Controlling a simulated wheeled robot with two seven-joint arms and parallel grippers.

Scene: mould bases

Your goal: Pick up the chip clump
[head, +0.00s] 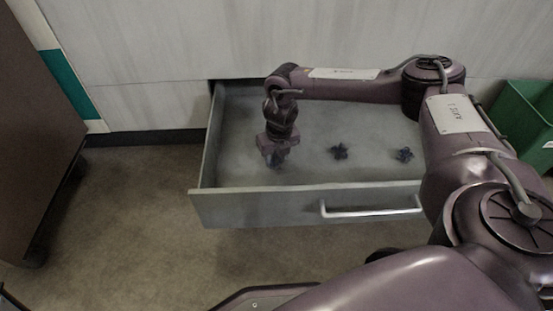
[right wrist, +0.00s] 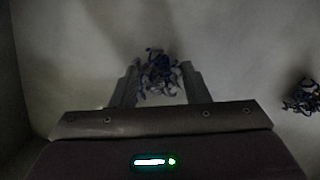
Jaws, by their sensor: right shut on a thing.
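A dark blue, curly chip clump (right wrist: 158,76) sits between the fingers of my right gripper (right wrist: 158,84) in the right wrist view. The fingers are shut on it from both sides. In the head view my right gripper (head: 276,160) points down into the left part of the open drawer (head: 262,203), and the held clump is mostly hidden there. My left gripper is not in view.
The drawer has a grey front with a pale bar handle (head: 370,210). Its side wall (head: 209,140) stands close left of my gripper. A green bin (head: 525,120) stands at the far right, and a brown cabinet (head: 35,140) at the left. Floor in front is clear.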

